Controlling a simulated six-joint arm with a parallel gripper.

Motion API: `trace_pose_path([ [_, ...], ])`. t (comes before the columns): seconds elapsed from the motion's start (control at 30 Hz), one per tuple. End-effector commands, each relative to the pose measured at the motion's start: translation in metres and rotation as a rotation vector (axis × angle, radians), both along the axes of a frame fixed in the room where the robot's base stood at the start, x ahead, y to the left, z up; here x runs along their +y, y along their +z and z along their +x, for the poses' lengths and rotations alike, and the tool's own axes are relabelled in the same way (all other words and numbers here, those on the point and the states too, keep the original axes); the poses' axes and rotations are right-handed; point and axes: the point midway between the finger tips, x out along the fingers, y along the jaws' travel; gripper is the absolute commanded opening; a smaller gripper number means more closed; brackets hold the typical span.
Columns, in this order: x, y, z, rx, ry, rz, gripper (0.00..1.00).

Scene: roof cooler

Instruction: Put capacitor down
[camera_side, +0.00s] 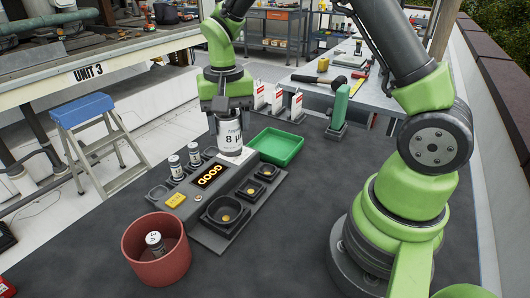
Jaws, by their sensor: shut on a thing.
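A large white capacitor (231,137) with dark lettering that includes an "8" is upright below my gripper (227,110). My gripper is shut on its upper part. The capacitor's base is at the back of the grey tester (222,192), close to the left end of the green tray (280,147). I cannot tell whether the base touches anything. The tester's display (210,174) reads "GOOD".
Two small capacitors (176,166) (194,154) stand left of the display. Several cups with yellow centres, one large (227,212), are on the tester. A red bin (137,257) at front holds another capacitor (155,243). Red-and-white cards (277,98) stand behind the tray, which looks empty.

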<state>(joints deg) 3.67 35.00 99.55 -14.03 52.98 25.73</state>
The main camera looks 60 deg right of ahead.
Motion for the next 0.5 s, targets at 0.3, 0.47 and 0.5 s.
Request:
trace_pose_path([
  [0.3,-0.148,-0.004,0.006,-0.002,-0.399,0.001,0.24],
  [0.47,-0.18,-0.005,-0.002,-0.002,-0.484,0.002,0.24],
  [0.5,-0.183,-0.008,-0.003,-0.001,-0.493,0.002,0.24],
])
